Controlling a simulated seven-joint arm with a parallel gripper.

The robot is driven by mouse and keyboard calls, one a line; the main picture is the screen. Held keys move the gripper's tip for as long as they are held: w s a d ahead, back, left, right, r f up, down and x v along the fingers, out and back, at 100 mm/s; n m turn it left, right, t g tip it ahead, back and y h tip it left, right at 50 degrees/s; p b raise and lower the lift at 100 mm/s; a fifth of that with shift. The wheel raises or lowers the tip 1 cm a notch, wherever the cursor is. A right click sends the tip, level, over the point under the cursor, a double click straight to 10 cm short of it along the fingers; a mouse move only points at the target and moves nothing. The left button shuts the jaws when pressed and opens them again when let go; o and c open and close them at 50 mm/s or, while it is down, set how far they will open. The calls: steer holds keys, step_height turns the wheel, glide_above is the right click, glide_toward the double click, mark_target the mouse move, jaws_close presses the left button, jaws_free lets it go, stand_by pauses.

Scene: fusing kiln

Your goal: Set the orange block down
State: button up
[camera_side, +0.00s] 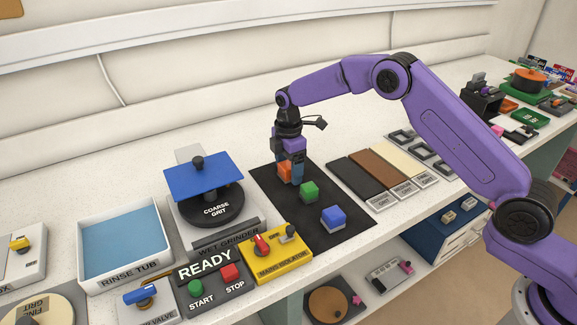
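The orange block (284,171) is between the fingers of my gripper (291,173), low over the back part of the black mat (268,186). A finger hides part of the block. I cannot tell whether the block touches the mat. My gripper points down and appears shut on the block. A green block (309,191) and a blue block (333,217) sit on the mat, in front and to the right of the orange block.
The wet grinder (208,208), with a blue plate (203,175) over it, stands left of the mat. A yellow main isolator (275,255) is at the mat's front left. Grit pads (372,170) lie to the right. A rinse tub (125,245) is farther left.

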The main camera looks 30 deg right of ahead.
mark_target(289, 165)
steer(key=shift+r, duration=0.15)
step_height(289, 165, up, 12)
stand_by(0.5)
steer(key=s+r+m, duration=0.1)
steer(key=s+r, duration=0.1)
steer(key=s, duration=0.9)
steer(key=s+r+m, duration=0.2)
steer(key=s+r, duration=0.1)
steer(key=s, duration=0.8)
steer(key=s+d+f, duration=0.1)
steer(key=s+d, duration=0.3)
steer(key=s, duration=0.3)
steer(key=s+d+f+m, duration=0.1)
steer(key=s+d, duration=0.3)
steer(key=s, duration=0.4)
steer(key=s+d+f+m, duration=0.1)
steer(key=s+d+f, duration=0.1)
steer(key=s+d, duration=0.2)
steer(key=s, duration=0.3)
steer(key=shift+s, duration=0.35)
